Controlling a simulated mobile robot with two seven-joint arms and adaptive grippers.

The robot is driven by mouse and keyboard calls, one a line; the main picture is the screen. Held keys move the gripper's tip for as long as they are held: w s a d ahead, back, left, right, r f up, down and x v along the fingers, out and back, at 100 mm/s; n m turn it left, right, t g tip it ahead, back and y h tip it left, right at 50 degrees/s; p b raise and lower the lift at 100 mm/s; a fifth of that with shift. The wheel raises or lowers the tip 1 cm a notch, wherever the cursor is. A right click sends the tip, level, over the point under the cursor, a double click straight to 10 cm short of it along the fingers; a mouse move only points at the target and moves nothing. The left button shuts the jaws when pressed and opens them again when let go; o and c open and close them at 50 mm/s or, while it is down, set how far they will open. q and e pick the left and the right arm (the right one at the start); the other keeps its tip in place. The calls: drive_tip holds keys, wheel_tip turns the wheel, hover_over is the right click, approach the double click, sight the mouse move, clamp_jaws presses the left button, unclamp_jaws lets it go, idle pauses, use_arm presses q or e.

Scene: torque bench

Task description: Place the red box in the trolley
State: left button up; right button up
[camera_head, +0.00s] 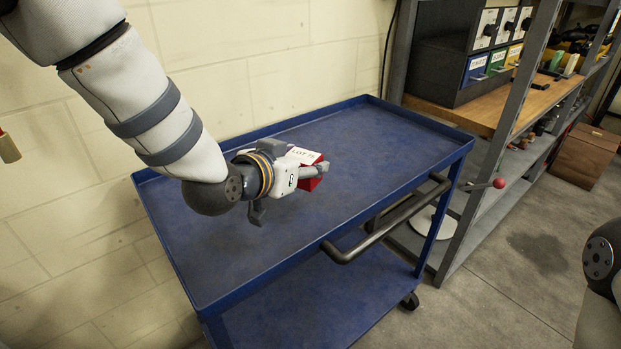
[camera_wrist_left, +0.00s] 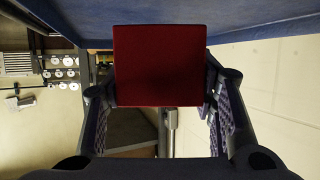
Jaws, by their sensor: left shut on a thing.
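The red box (camera_head: 309,181) has a white label on top and is held in my left gripper (camera_head: 305,172), over the blue trolley's (camera_head: 400,150) top tray. In the left wrist view the red box (camera_wrist_left: 158,66) sits between the two fingers of the left gripper (camera_wrist_left: 160,95), which are shut on its sides. The trolley's blue surface (camera_wrist_left: 200,15) fills the top edge of that view. I cannot tell whether the box touches the tray. Only a dark rounded part of my right arm shows at the right edge of the head view; its gripper is out of view.
The trolley's tray is otherwise empty, with a raised rim and a black handle (camera_head: 385,222) on its front side. A workbench (camera_head: 480,108) with labelled bins stands behind right. A wooden box (camera_head: 586,155) is at far right. A pale block wall (camera_head: 270,60) runs behind the trolley.

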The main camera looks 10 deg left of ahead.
use_arm(q)
drive_tip(key=shift+w+a+f, duration=0.15)
drive_tip(key=shift+w+f, duration=0.85)
drive_tip(key=shift+f, duration=0.1)
drive_tip(key=shift+w+f+b, duration=0.2)
drive_tip(key=shift+f+b, duration=0.05)
drive_tip(key=shift+f, duration=0.65)
drive_tip(key=shift+w+f+b, duration=0.2)
drive_tip(key=shift+f+b, duration=0.05)
drive_tip(key=shift+f, duration=0.6)
use_arm(e)
drive_tip(key=shift+s+f+g, duration=0.4)
drive_tip(key=shift+s+f, duration=0.45)
use_arm(q)
drive_tip(key=shift+f, duration=0.15)
drive_tip(key=o, duration=1.4)
drive_tip(key=shift+o, duration=0.2)
drive_tip(key=shift+s, duration=0.1)
